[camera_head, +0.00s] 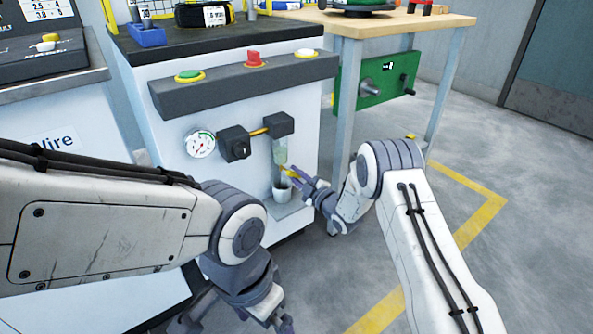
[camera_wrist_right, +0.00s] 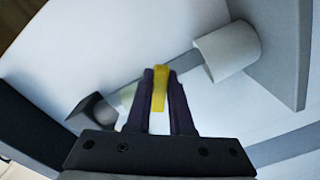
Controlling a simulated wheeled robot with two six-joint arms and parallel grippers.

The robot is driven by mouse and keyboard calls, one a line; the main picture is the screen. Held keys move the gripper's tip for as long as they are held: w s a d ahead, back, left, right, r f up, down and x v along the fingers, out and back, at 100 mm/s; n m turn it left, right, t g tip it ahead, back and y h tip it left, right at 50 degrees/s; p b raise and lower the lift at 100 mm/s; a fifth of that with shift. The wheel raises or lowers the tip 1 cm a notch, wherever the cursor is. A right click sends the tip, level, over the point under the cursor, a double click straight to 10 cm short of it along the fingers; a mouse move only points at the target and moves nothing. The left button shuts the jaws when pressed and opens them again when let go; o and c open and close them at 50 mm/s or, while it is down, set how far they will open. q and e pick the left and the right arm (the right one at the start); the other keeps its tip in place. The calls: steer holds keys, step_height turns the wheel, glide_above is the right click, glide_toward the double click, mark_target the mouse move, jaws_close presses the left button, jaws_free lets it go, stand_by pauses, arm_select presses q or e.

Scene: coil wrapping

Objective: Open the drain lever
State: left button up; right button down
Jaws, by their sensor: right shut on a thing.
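The yellow drain lever (camera_head: 289,170) sits at the bottom of a clear greenish bowl (camera_head: 280,150) on the front of the white machine. My right gripper (camera_head: 296,175) is at the lever from the right. In the right wrist view, the lever (camera_wrist_right: 160,88) lies between the two dark fingertips (camera_wrist_right: 160,95), which are shut on it. A small pale cup (camera_head: 282,192) stands on a ledge below the bowl; it also shows in the right wrist view (camera_wrist_right: 228,52). My left gripper (camera_head: 282,322) hangs low at the bottom edge, partly cut off and hidden by its arm.
A pressure gauge (camera_head: 200,143) and a black regulator (camera_head: 234,143) are left of the bowl. A dark panel (camera_head: 240,83) above carries green, red and white buttons. A wooden workbench (camera_head: 400,24) with a green box (camera_head: 376,80) is at right. The floor at right is clear.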

steer(key=m, duration=0.2)
steer(key=m+p, duration=0.1)
steer(key=f+m+p, duration=0.1)
steer(key=m, duration=0.1)
steer(key=shift+s+a+m, duration=0.3)
steer(key=shift+a, duration=0.05)
steer(key=shift+s+a+f+m+p, duration=0.15)
steer(key=shift+m+p, duration=0.15)
steer(key=shift+m, duration=0.55)
steer(key=shift+s+a+r+m+p, duration=0.1)
steer(key=shift+a+m+p, duration=0.15)
steer(key=shift+m, duration=0.65)
steer(key=shift+s+a+f+m+p, duration=0.1)
steer(key=shift+m+p, duration=0.25)
steer(key=shift+m, duration=0.5)
steer(key=c, duration=0.8)
jaws_free()
steer(key=p+v, duration=0.4)
steer(key=v, duration=0.6)
steer(key=shift+s, duration=0.2)
